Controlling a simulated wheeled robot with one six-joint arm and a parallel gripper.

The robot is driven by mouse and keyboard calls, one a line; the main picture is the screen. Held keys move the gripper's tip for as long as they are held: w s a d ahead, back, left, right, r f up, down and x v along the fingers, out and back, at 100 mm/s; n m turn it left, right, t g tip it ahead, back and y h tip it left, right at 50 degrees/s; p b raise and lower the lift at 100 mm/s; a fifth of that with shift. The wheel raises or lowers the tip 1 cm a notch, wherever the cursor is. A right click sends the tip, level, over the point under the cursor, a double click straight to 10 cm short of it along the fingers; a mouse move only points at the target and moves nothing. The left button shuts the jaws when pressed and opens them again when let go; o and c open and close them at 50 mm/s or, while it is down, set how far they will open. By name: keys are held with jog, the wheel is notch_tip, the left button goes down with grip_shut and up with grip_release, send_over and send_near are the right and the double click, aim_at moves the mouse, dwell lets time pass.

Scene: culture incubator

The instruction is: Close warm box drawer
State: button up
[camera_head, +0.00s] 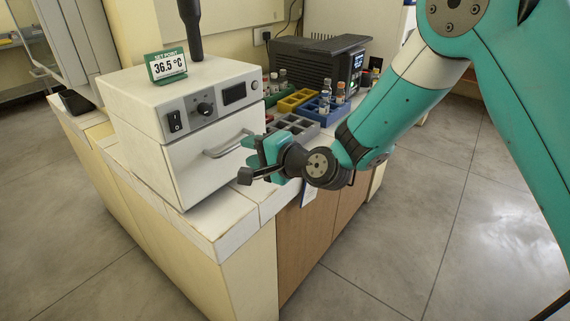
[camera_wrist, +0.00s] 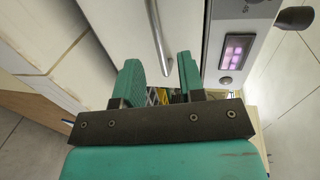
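The warm box (camera_head: 175,88) is a white unit on the counter, with a switch, knob and dark display on its upper panel. Its white drawer (camera_head: 205,165) is below the panel, with a curved metal handle (camera_head: 228,146). I cannot tell exactly how far the drawer stands out. My gripper (camera_head: 257,150) is at the right end of the handle. In the wrist view, my gripper (camera_wrist: 158,72) has its two teal fingers apart, with the handle (camera_wrist: 158,40) showing between and beyond them. Nothing is held, and contact with the handle is unclear.
A sign reading 36.5 °C (camera_head: 168,65) stands on the box. Coloured racks with vials, including a blue rack (camera_head: 322,110), and a dark instrument (camera_head: 320,65) stand behind my gripper. The counter's front edge lies below the drawer; the floor right of it is open.

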jog(key=b+v, duration=0.3)
jog(key=v, duration=0.7)
jog(key=shift+s+d, duration=0.1)
jog(key=shift+s, duration=0.05)
jog(key=s+d+r+n+g+h+p, duration=0.1)
jog(key=s+d+r+n+g+h, duration=0.1)
jog(key=s+n, duration=0.3)
jog(key=s+d+r+n+g+h+p, duration=0.1)
jog(key=s+d+r+n+g+h, duration=0.1)
jog(key=s, duration=0.8)
jog(key=s+d+r+n+g+h+p, duration=0.1)
jog(key=s+d+r+n+g+h, duration=0.1)
jog(key=s+d+n+g, duration=0.4)
jog(key=shift+s+d+n+h, duration=0.75)
jog(key=shift+s+n, duration=0.2)
jog(key=shift+n, duration=0.25)
jog(key=shift+a+r, duration=0.1)
